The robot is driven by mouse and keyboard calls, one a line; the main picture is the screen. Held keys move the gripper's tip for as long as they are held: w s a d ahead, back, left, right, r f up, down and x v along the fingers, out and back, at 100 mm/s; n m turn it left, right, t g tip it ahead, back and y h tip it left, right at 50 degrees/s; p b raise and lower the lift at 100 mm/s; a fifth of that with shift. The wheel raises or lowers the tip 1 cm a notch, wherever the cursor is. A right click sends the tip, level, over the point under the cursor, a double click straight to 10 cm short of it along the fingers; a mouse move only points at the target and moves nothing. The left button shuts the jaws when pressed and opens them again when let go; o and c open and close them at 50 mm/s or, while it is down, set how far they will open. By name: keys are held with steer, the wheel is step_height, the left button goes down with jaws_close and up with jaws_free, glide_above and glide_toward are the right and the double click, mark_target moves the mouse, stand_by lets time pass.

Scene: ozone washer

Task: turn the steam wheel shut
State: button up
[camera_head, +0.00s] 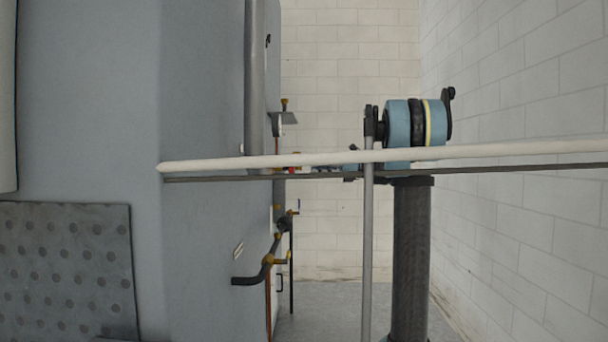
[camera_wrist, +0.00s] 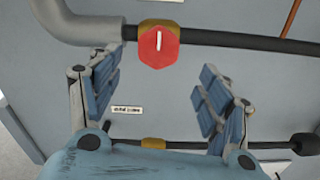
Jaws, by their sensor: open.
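The knob appears ahead of the fingers, a little above the middle of the gap. I see no clear contact, and the depth between them is hard to judge. In the head view a small red spot (camera_head: 293,170) shows beside the grey cabinet, mostly hidden by the pale bar; my gripper there is largely hidden too.
The grey cabinet (camera_head: 205,240) fills the left. Pipes with brass valves (camera_head: 270,259) stick out below the red spot. A pale bar (camera_head: 520,148) and a thin dark rod cross in front. A white block wall (camera_head: 530,230) stands right. A small label (camera_wrist: 126,110) is unreadable.

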steer(key=shift+d, duration=1.55)
